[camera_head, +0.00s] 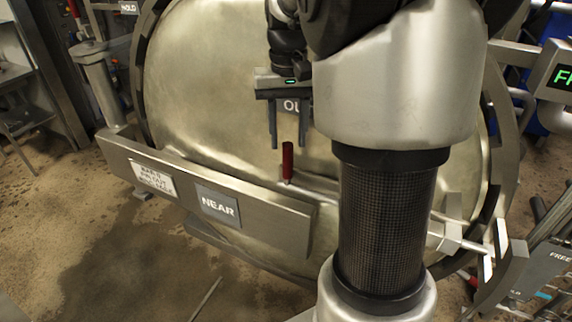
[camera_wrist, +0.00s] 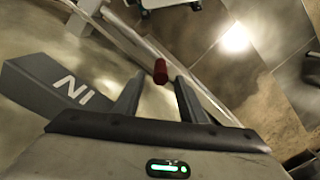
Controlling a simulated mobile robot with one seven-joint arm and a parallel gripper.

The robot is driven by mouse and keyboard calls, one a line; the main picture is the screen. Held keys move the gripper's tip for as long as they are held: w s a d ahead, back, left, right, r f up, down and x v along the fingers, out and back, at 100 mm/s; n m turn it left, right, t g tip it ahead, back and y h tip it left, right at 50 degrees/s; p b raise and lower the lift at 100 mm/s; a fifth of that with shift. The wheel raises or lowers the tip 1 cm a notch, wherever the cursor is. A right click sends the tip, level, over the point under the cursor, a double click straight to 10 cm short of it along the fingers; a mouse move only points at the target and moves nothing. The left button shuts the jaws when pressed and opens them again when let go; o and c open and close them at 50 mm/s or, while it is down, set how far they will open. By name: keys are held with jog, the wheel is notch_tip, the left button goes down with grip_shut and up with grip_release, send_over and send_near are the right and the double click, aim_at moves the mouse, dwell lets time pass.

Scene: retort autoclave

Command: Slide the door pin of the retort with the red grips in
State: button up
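The round steel retort door (camera_head: 215,80) fills the middle of the head view. A red grip (camera_head: 287,162) stands up from a thin metal pin rod (camera_head: 318,194), which runs right behind my arm. A rod end (camera_head: 474,246) shows beyond my arm, near a bracket at the door's right edge. My gripper (camera_head: 287,146) points down just above the red grip, fingers apart and empty. In the wrist view, the red grip (camera_wrist: 160,71) shows in the gap just beyond the fingertips of my gripper (camera_wrist: 158,82). Whether the fingers reach around it is hard to tell.
A steel bar with a NEAR plate (camera_head: 218,206) crosses the door at lower left. A grey IN plate (camera_wrist: 68,85) is left of the fingers. A plate with partly hidden lettering (camera_head: 292,106) is behind my gripper. A lit display (camera_head: 562,77) stands at right.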

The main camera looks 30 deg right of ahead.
aim_at(288, 164)
notch_tip(288, 164, down, 8)
jog(key=shift+f, duration=0.15)
dwell(0.3)
jog(key=shift+b, duration=0.3)
grip_shut()
